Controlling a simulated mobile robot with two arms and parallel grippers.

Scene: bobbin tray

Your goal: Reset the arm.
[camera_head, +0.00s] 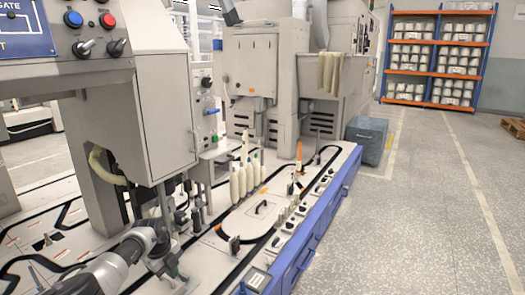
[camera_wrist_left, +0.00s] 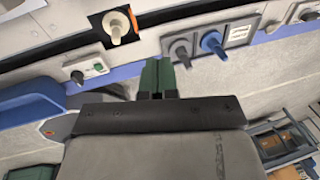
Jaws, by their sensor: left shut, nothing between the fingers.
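My left arm (camera_head: 108,272) comes in from the lower left of the head view, low over the pale machine deck. My left gripper (camera_head: 179,272) is small and partly hard to make out there, in front of the grey machine's column. In the left wrist view my left gripper (camera_wrist_left: 158,75) shows its green fingers together, shut and empty. They point toward the deck's blue edge (camera_wrist_left: 135,70). My right gripper is not in view.
Tall white bobbins (camera_head: 240,180) stand on the deck. The grey floor (camera_head: 420,210) at right is open.

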